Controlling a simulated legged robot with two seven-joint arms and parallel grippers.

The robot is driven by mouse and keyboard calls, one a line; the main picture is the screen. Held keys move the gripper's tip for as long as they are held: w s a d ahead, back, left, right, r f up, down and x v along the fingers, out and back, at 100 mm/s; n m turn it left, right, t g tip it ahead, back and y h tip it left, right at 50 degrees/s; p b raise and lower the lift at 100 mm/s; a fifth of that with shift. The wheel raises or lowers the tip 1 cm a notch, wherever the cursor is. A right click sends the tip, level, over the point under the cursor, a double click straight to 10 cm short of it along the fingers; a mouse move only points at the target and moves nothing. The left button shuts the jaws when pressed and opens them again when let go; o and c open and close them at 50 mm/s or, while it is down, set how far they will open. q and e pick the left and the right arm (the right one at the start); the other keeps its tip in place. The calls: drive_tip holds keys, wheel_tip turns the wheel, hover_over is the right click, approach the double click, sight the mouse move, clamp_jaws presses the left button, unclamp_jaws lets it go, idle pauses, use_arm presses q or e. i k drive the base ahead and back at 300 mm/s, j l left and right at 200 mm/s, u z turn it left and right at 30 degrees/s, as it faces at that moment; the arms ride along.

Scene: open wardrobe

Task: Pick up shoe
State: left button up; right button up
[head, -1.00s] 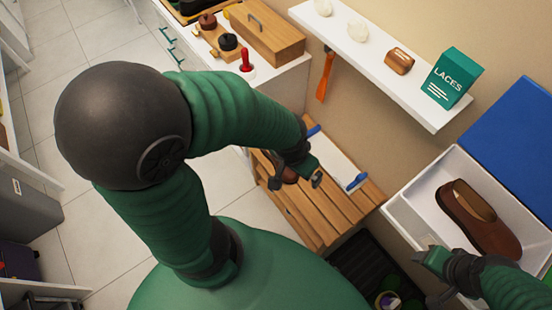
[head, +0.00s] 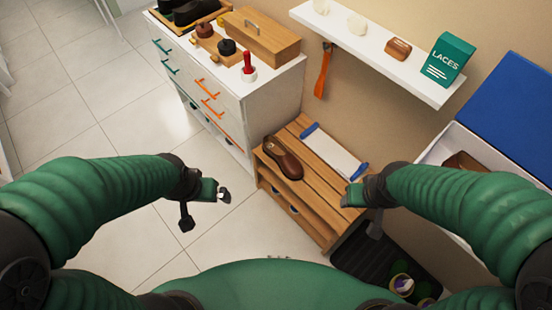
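A brown shoe (head: 283,158) lies on the left part of the slatted wooden bench (head: 318,184). A second brown shoe (head: 462,160) sits in the white box (head: 434,150) at the right, mostly hidden behind my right arm. My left gripper (head: 206,209) is open and empty over the floor, left of the bench and apart from the shoe. My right gripper (head: 361,213) appears open and empty at the bench's right end, right of the shoe on the bench and left of the box.
A white board with blue ends (head: 333,152) lies on the bench beside the shoe. A white drawer cabinet (head: 230,95) stands behind left. A wall shelf (head: 378,55) holds a teal laces box (head: 448,60). A black tray (head: 375,262) is on the floor. The left floor is clear.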

sight(291, 168)
drive_tip(key=i+j+u, duration=0.15)
drive_tip(key=i+j, duration=1.3)
